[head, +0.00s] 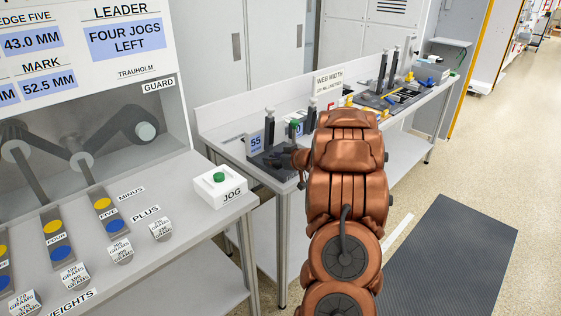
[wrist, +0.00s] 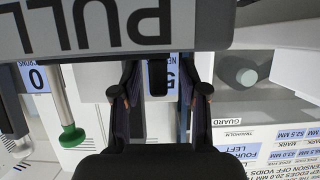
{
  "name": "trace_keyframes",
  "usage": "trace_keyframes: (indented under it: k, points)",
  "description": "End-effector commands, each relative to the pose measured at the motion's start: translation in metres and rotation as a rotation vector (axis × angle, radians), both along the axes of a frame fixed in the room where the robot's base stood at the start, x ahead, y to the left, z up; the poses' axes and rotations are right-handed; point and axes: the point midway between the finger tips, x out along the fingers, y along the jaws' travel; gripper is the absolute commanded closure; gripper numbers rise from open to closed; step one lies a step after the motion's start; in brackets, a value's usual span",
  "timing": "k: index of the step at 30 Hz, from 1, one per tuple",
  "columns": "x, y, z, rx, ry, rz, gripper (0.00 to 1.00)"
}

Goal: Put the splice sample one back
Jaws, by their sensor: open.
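My gripper (head: 299,158) is at the near end of the far bench (head: 228,147), beside a dark-based stand (head: 270,122) with a "55" display. In the wrist view my gripper (wrist: 158,95) has its two fingers apart. A grey block lettered "PULL" (wrist: 100,27) spans the top of that view, very near the fingers. A small dark piece (wrist: 158,76) shows between the fingers; I cannot tell what it is or whether they touch it. I cannot make out splice sample one in either view.
A green-knobbed lever (wrist: 72,136) stands beside the gripper in the wrist view. A "WEB WIDTH" sign (head: 329,80) and more dark stands (head: 383,72) are farther along the bench. The JOG box (head: 219,186) is on the nearer machine. The floor at right is clear around a dark mat (head: 450,260).

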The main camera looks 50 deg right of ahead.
Motion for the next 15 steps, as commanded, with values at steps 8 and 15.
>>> trace_keyframes:
  k: [8,15]
  points:
    - [0.02,-0.001,-0.009,0.001,0.002,-0.001,0.56]
    - [0.02,-0.001,-0.009,0.0,0.001,-0.002,0.64]
